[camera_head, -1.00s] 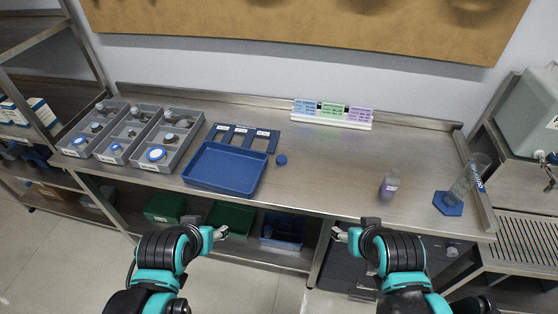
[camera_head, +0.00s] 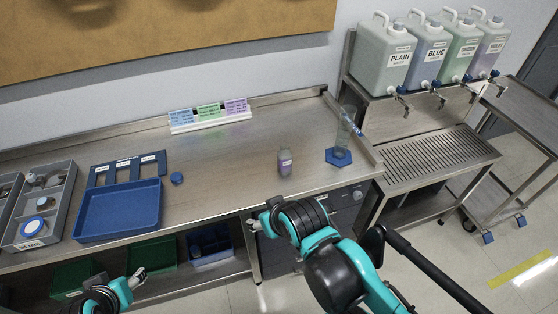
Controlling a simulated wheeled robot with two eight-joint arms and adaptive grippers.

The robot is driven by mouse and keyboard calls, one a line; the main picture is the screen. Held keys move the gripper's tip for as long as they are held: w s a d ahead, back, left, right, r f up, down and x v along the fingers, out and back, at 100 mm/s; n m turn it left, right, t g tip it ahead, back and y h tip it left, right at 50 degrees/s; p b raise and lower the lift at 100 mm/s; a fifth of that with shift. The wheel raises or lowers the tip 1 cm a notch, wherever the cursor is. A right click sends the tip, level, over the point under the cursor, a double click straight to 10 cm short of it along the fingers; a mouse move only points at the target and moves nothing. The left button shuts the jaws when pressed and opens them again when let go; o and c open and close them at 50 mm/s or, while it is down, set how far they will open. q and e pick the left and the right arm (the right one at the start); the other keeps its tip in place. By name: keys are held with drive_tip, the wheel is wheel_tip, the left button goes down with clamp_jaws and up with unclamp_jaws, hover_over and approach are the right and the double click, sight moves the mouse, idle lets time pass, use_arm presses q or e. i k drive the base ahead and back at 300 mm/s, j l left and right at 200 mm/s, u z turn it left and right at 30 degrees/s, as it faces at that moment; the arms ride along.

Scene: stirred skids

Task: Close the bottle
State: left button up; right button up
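A small bottle (camera_head: 285,163) with a pale label and purplish contents stands upright on the steel bench, right of the middle. I see no cap on its top, though it is small in the picture. A round blue cap (camera_head: 177,178) lies on the bench to the left, beside the blue tray. My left gripper (camera_head: 137,277) is low at the bottom left, in front of the bench and apart from everything. My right gripper (camera_head: 252,225) is at the bench's front edge, below and left of the bottle, touching neither. Both grippers are too small to tell open from shut.
A blue tray (camera_head: 118,211) and grey bins (camera_head: 62,207) fill the bench's left. A measuring cylinder (camera_head: 346,127) stands on a blue hexagonal base (camera_head: 338,157) at the right. Coloured cards (camera_head: 209,113) stand at the back. Labelled jugs (camera_head: 387,55) stand on a rack further right.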

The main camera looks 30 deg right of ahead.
sight(284, 156)
drive_tip(key=i+j+u, duration=0.2)
drive_tip(key=u, duration=0.15)
drive_tip(key=i+j+u, duration=0.15)
drive_tip(key=i+u, duration=0.15)
drive_tip(key=i, duration=0.05)
